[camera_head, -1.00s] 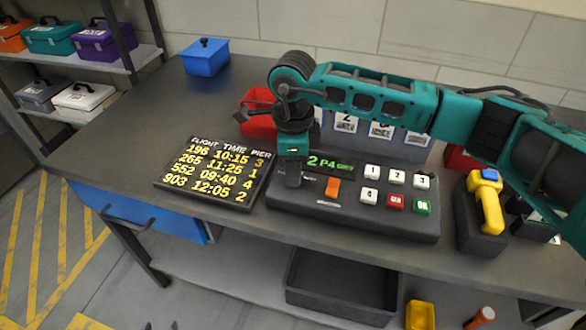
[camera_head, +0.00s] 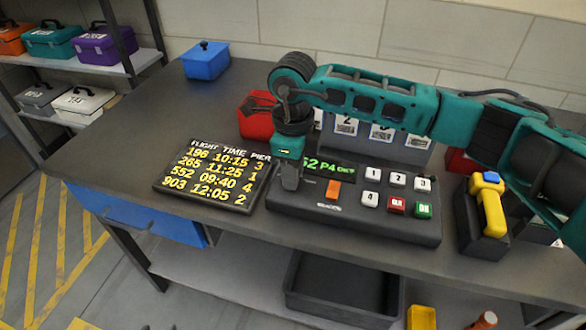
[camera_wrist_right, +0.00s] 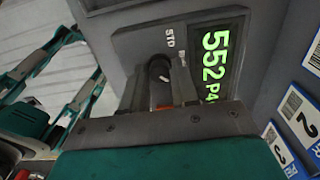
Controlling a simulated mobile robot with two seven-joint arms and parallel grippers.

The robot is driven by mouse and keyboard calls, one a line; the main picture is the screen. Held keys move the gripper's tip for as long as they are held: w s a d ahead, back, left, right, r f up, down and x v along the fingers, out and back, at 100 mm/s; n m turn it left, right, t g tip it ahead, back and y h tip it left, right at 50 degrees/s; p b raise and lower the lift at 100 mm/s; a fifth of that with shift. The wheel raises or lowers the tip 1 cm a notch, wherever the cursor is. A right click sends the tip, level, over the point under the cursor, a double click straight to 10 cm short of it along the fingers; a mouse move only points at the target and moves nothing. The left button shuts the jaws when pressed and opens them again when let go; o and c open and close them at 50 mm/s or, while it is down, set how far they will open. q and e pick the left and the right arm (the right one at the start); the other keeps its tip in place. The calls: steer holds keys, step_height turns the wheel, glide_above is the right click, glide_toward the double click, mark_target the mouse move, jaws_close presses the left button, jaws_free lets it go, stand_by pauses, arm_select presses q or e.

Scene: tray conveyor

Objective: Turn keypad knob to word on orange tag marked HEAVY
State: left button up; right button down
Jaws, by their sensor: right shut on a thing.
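The keypad (camera_head: 400,228) is a dark sloped console on the bench. It has white number keys, a red key, a green key and a lit green display (camera_head: 325,166). In the right wrist view the display (camera_wrist_right: 216,65) reads 552 P4, cut off at the edge. My right gripper (camera_head: 290,180) points down at the console's left end, shut on the knob (camera_wrist_right: 160,75), which its fingers partly hide. The word STD shows beside the knob; another label there is unclear. An orange piece (camera_head: 333,189) sits on the console; I can read no HEAVY on it. My left gripper is not in view.
A flight board (camera_head: 212,176) with yellow text lies left of the console. A red container (camera_head: 256,122) and a grey tag holder (camera_head: 405,150) stand behind it. A yellow-handled scanner (camera_head: 490,208) stands to the right. A blue box (camera_head: 206,60) sits at the back left.

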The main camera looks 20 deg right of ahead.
steer(key=c, duration=0.9)
jaws_free()
steer(key=shift+o, duration=0.2)
step_height(320, 180, up, 13)
steer(key=shift+f, duration=0.1)
